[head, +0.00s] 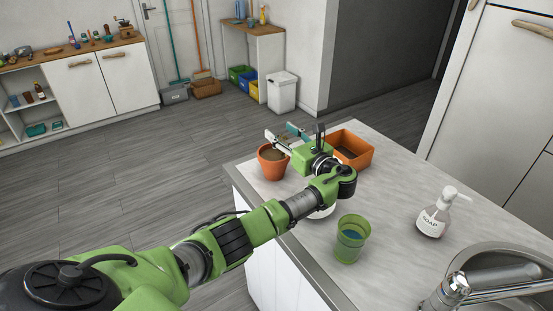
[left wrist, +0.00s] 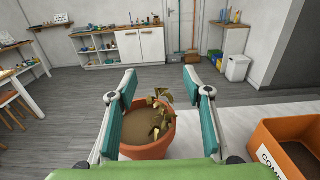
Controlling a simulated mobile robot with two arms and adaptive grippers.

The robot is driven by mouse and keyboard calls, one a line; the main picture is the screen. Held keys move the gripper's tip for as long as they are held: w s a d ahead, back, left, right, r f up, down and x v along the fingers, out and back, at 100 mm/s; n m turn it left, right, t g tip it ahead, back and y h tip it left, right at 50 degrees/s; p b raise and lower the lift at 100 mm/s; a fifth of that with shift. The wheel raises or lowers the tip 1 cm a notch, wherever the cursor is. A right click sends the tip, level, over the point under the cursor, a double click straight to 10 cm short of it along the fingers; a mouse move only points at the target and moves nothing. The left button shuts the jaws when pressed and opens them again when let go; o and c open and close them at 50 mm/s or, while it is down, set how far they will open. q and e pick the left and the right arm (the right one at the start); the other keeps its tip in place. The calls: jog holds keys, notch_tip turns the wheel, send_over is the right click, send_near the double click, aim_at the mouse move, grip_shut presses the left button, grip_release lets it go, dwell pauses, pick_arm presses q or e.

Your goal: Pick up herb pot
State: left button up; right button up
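The herb pot (head: 272,166) is a terracotta pot of brown soil standing upright near the far left edge of the counter. In the left wrist view the pot (left wrist: 148,150) holds a wilted, yellow-brown plant (left wrist: 160,115). My left gripper (head: 284,137) is open with nothing held. In the left wrist view its teal-padded fingers (left wrist: 158,88) appear on either side of the plant and the pot's rim, pointing beyond it. I cannot tell whether they touch the pot. The gripper's palm hides the pot's lower near side. My right gripper is in neither view.
An orange compost box (head: 366,160) stands right of the gripper. A green cup (head: 351,240), a soap bottle (head: 433,215) and a sink tap (head: 446,290) are nearer on the counter (head: 395,200). A white plate shows partly under my arm.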

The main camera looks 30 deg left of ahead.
pick_arm(q)
grip_shut()
jog(key=shift+r, duration=0.1)
jog(key=shift+r, duration=0.1)
